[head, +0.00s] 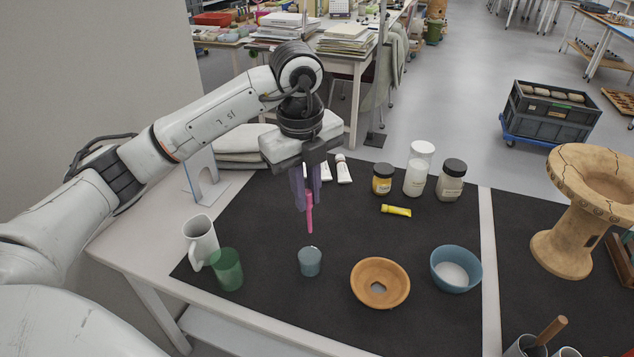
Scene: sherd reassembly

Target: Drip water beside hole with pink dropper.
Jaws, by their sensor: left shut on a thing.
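My left gripper (306,187) is shut on the pink dropper (309,216) and holds it upright, tip down, above the dark mat. The dropper's tip is above and behind a small teal cup (310,261), apart from it. An orange-brown dish (380,283) with a hole (379,287) in its middle lies on the mat, to the right of the cup and nearer the front. My right gripper is not in view. Whether the dropper holds water cannot be seen.
A blue bowl (456,269) with white contents stands right of the dish. A white jug (201,241) and green cup (227,269) stand at left. Several jars (415,176) and a yellow tube (396,210) are behind. A large pot (580,215) stands at right.

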